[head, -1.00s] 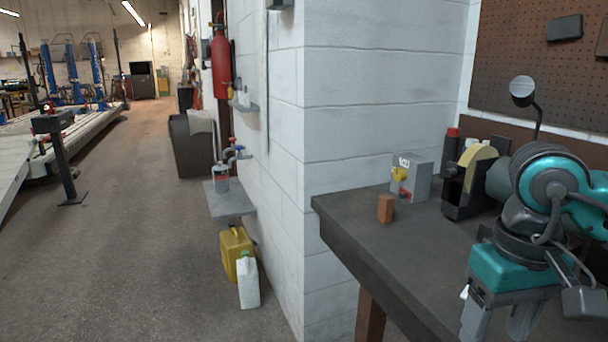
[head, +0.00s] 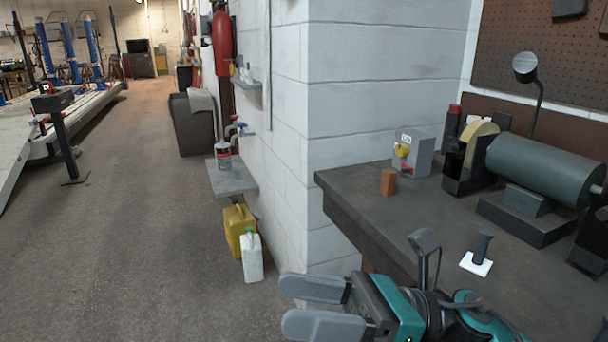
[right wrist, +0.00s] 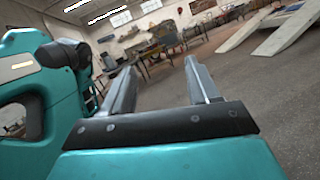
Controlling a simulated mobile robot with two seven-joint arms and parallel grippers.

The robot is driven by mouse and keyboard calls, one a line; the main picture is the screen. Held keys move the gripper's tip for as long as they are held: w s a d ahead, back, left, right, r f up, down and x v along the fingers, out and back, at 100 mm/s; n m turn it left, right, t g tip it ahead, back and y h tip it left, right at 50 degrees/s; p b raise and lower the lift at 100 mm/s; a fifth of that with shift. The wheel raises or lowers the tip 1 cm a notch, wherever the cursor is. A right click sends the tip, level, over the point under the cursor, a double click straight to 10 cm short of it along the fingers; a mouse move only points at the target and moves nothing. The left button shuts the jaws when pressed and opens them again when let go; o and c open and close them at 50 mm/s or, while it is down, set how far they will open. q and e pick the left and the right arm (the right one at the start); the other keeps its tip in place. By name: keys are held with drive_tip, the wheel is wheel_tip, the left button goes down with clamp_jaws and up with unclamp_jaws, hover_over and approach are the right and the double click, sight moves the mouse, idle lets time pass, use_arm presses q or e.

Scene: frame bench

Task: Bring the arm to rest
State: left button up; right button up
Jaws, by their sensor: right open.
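My right gripper (head: 312,306) is low in the head view, in front of the bench corner. It points left, away from the bench top, and its two grey fingers are apart with nothing between them. The right wrist view also shows the open fingers (right wrist: 160,88), with the workshop floor and far wall beyond. My left gripper is not in view.
The dark bench (head: 400,215) holds a wooden block (head: 388,182), a grey switch box (head: 414,152), a bench grinder (head: 540,165) and a white-based dark peg (head: 478,252). A yellow can (head: 238,228) and white jug (head: 252,258) stand on the floor. The left floor is open.

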drive_tip(key=w+d+f+n+t+h, duration=0.35)
drive_tip(key=f+n+t, duration=0.25)
drive_tip(key=n, duration=0.6)
drive_tip(key=w+d+f+n+t+h, duration=0.2)
drive_tip(key=d+f+n+t+h, duration=0.4)
drive_tip(key=n, duration=0.6)
drive_tip(key=w+d+f+n+t+h, duration=0.1)
drive_tip(key=w+f+n+t+h, duration=0.35)
drive_tip(key=n, duration=0.75)
drive_tip(key=s+d+f+m+g+h, duration=0.2)
drive_tip(key=s+f+m, duration=0.4)
drive_tip(key=f, duration=0.3)
drive_tip(key=s+d+f+m+g+h, duration=0.2)
drive_tip(key=s+d+f+m+h, duration=0.1)
drive_tip(key=s+f+m, duration=0.4)
wheel_tip(320, 180, down, 3)
drive_tip(key=shift+s+d+f+m, duration=0.1)
drive_tip(key=shift+s+d+m, duration=0.25)
drive_tip(key=shift+d, duration=0.5)
drive_tip(key=shift+c, duration=0.4)
